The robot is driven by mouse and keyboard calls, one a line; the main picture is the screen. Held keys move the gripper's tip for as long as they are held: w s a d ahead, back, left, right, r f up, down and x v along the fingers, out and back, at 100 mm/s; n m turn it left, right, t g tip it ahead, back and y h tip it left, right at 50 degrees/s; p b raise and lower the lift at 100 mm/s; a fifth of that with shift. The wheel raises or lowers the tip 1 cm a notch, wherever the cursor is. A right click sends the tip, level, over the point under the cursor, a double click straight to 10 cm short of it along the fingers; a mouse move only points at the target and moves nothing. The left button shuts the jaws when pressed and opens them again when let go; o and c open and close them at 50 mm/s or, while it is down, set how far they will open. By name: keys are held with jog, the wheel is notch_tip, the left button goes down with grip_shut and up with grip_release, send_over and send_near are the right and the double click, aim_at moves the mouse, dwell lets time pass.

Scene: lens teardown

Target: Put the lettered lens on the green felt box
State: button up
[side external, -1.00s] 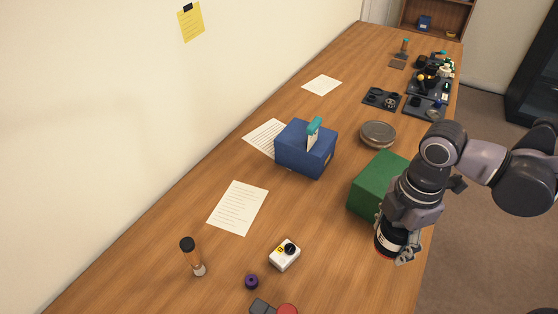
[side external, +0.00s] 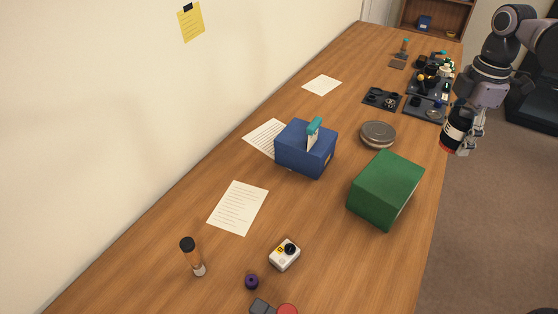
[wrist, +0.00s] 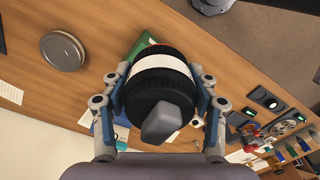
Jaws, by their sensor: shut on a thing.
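The lens (side external: 455,129) is a black cylinder with a white band and a red end. My gripper (side external: 466,138) is shut on it and holds it in the air off the right edge of the table, with the red end down. In the wrist view the lens (wrist: 158,88) fills the space between the fingers, and its lettering cannot be read. The green felt box (side external: 386,187) stands on the table, below and left of the lens in the side view, with its top bare. In the wrist view only a green sliver (wrist: 141,46) shows behind the lens.
A round metal tin (side external: 378,134) lies behind the green box. A blue box (side external: 306,150) with a teal-topped item stands to its left. Dark trays (side external: 425,108) with small parts are farther back.

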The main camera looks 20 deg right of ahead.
jog(key=shift+w+d+r, duration=0.15)
jog(key=shift+d+r, duration=0.1)
jog(key=shift+d, duration=0.25)
jog(key=shift+w, duration=0.1)
send_over(390, 175)
notch_tip(390, 175, down, 7)
jog(key=shift+f, duration=1.9)
jog(key=shift+f, duration=0.3)
jog(key=shift+f, duration=0.35)
grip_shut()
jog(key=o, duration=1.6)
grip_release()
jog(key=shift+o, duration=0.5)
